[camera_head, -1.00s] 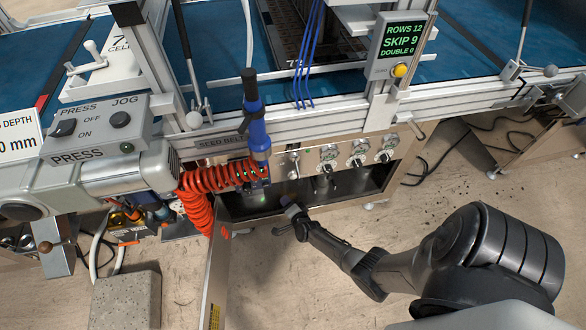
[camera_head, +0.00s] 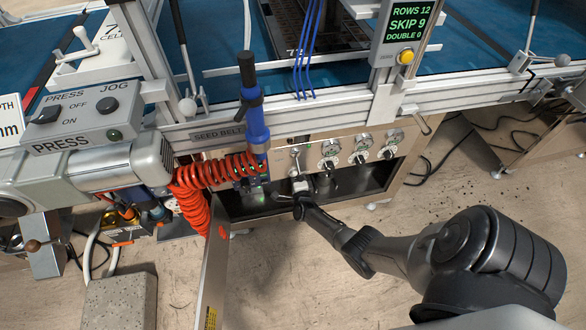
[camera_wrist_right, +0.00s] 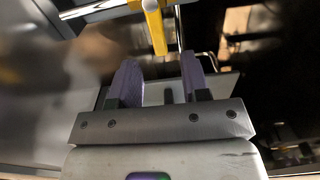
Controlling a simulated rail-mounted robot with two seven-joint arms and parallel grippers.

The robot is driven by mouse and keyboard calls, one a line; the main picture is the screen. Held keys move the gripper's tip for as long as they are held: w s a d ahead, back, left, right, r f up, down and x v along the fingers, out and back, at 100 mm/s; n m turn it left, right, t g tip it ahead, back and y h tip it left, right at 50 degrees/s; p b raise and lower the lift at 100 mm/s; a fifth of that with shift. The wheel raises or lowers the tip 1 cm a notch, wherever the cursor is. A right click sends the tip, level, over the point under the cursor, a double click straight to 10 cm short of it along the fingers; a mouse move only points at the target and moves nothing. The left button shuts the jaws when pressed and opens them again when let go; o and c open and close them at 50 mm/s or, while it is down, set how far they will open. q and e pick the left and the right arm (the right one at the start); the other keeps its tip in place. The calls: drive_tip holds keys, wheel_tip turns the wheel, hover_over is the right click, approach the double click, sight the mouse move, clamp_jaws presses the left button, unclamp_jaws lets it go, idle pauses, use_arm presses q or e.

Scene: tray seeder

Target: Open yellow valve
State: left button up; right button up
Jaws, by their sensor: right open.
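In the right wrist view, a yellow valve handle (camera_wrist_right: 155,28) comes down from the top edge, with its lower end ahead of my fingertips and roughly between them. My right gripper (camera_wrist_right: 160,78) is open, its two purple-grey fingers apart and nothing between them. The handle looks not touched by either finger. In the head view, my right gripper (camera_head: 299,190) is at the mouth of the open cabinet under the seeder. I cannot make out the yellow handle in that view. My left gripper is not in view.
Dials (camera_head: 360,150) line the cabinet's upper front. A coiled red hose (camera_head: 205,180) and a blue tool (camera_head: 255,120) hang just left of my right gripper. The open cabinet door (camera_head: 213,270) stands at left. A concrete block (camera_head: 120,300) sits on the floor.

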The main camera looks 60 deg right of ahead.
drive_tip(key=b+x, duration=0.2)
drive_tip(key=x, duration=0.3)
drive_tip(key=shift+a, duration=0.1)
clamp_jaws()
idle(0.4)
